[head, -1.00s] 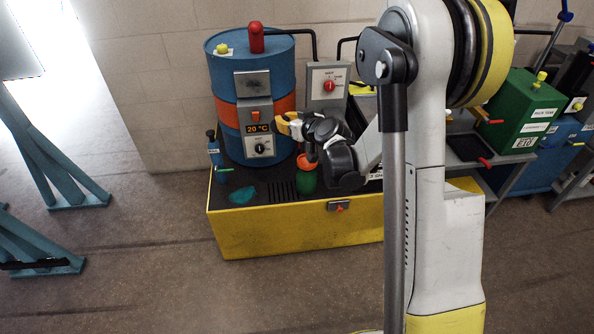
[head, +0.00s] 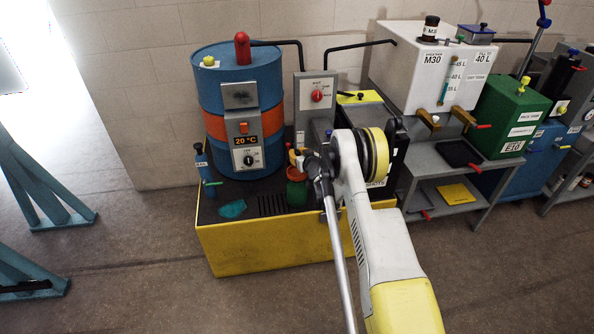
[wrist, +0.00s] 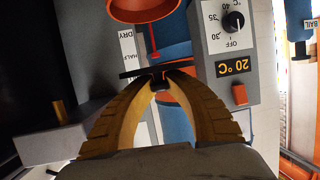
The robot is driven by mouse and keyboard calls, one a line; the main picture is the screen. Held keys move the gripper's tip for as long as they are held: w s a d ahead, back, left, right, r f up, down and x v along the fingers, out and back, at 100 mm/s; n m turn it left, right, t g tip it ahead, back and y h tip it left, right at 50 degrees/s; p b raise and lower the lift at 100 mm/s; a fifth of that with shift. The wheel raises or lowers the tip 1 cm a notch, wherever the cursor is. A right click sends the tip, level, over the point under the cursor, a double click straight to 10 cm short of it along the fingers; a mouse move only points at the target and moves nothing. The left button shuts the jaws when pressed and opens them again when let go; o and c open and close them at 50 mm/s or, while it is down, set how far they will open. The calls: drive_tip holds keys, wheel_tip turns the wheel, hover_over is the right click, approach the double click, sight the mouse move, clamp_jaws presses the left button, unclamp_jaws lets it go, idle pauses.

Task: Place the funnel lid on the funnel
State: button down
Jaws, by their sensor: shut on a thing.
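My gripper (wrist: 160,84) has yellow fingers and is shut on a small black knob under a thin black disc, the funnel lid (wrist: 134,73). The lid shows nearly edge-on in the wrist view. The orange funnel (wrist: 143,10) is at the top of the wrist view, apart from the lid and cut off by the frame. In the head view the funnel (head: 296,175) sits on a green container (head: 297,194) on the yellow-sided stand. My gripper (head: 296,157) is just above the funnel there, partly hidden by my arm. The lid cannot be made out in the head view.
A blue drum (head: 240,80) with an orange band and a 20 °C panel (head: 246,148) stands behind left. A grey switch box (head: 316,100) is behind the funnel. A blue bottle (head: 203,165) and teal patch (head: 232,209) are left. A white tank (head: 400,60) stands right.

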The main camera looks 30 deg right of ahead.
wheel_tip(320, 180, down, 7)
drive_tip(key=shift+b, duration=1.25)
drive_tip(key=shift+f, duration=0.2)
drive_tip(key=c, duration=1.4)
unclamp_jaws()
drive_tip(key=shift+r, duration=0.1)
